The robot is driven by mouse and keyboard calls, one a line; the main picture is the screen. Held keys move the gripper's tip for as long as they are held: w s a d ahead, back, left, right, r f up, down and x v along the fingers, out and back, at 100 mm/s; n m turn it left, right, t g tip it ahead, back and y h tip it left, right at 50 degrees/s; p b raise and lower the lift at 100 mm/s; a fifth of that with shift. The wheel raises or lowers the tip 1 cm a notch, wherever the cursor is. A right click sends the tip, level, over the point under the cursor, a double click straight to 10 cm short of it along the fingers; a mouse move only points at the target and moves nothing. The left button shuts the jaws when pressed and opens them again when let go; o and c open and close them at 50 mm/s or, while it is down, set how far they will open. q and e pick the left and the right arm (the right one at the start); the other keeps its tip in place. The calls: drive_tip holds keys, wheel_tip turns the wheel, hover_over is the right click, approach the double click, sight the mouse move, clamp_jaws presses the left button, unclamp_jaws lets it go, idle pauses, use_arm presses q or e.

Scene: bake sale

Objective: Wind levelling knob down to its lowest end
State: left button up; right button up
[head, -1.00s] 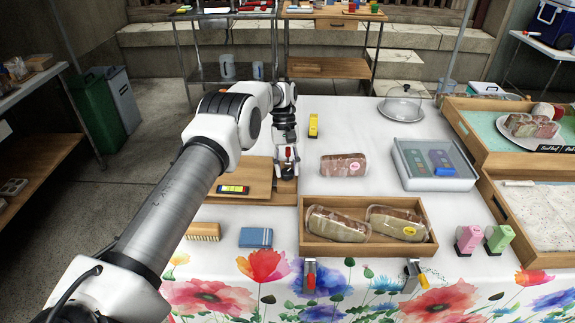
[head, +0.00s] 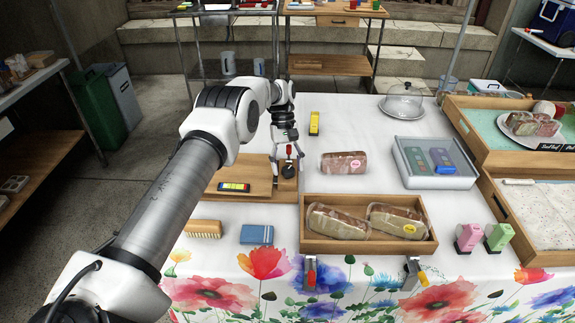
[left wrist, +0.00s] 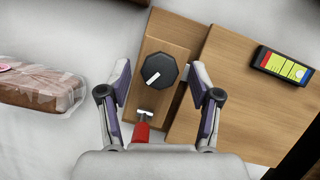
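The levelling knob (left wrist: 159,72) is black and many-sided with a white pointer line. It sits on a narrow wooden block (left wrist: 181,35) beside a wider wooden board (left wrist: 237,85). In the head view the knob (head: 288,171) shows just below my left gripper (head: 287,157). In the left wrist view my left gripper (left wrist: 160,78) is open, its fingers spread on either side of the knob with gaps and nothing held. A small red-handled part (left wrist: 142,130) stands between the fingers, close to the knob. My right gripper is not in view.
A spirit level (head: 233,187) lies on the board. A wrapped loaf (head: 344,163) lies to the right, behind a wooden tray (head: 368,247) with two more loaves. A brush (head: 203,229) and blue block (head: 256,235) lie in front. A yellow item (head: 314,123) lies behind.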

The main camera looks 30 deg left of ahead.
sight(288, 168)
use_arm(q)
wheel_tip(288, 168, up, 10)
idle(0.5)
